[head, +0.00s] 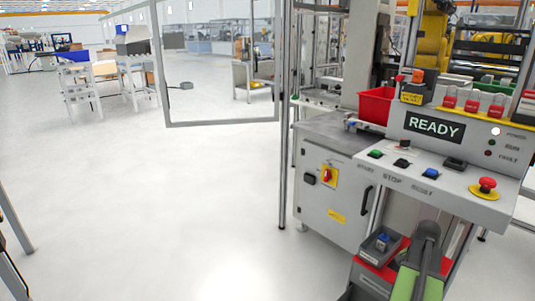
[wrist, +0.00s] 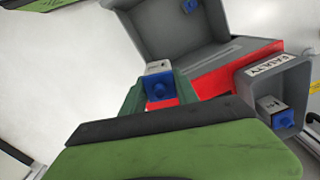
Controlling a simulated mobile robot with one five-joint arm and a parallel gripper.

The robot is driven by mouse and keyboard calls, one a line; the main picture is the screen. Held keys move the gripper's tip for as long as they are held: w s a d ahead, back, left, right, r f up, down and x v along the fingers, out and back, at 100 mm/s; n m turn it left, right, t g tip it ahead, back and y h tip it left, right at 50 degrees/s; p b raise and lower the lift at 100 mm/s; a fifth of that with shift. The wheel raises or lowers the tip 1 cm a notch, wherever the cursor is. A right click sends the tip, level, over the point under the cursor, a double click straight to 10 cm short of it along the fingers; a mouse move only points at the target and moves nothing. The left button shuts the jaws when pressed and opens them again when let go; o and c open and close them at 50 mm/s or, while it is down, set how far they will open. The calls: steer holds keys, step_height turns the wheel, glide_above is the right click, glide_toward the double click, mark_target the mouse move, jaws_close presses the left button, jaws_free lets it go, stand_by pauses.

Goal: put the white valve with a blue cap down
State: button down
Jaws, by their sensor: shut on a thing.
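My gripper (wrist: 158,88) is shut on a white valve with a blue cap (wrist: 157,84) in the wrist view. The valve sits between the green fingers, its blue cap towards the camera. A red surface (wrist: 215,76) shows behind and beside it; I cannot tell whether the valve touches anything below. In the head view my arm is at the lower right, and I cannot make out the held valve there.
A grey bin (wrist: 150,18) holds another blue-capped valve (wrist: 189,5). A grey bin labelled what looks like FAULTY (wrist: 250,82) holds one more (wrist: 275,110). A control panel reading READY (head: 435,126) stands close behind. Open floor (head: 150,200) lies to the left.

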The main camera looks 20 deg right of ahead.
step_height(320, 180, up, 20)
steer(key=p, duration=1.7)
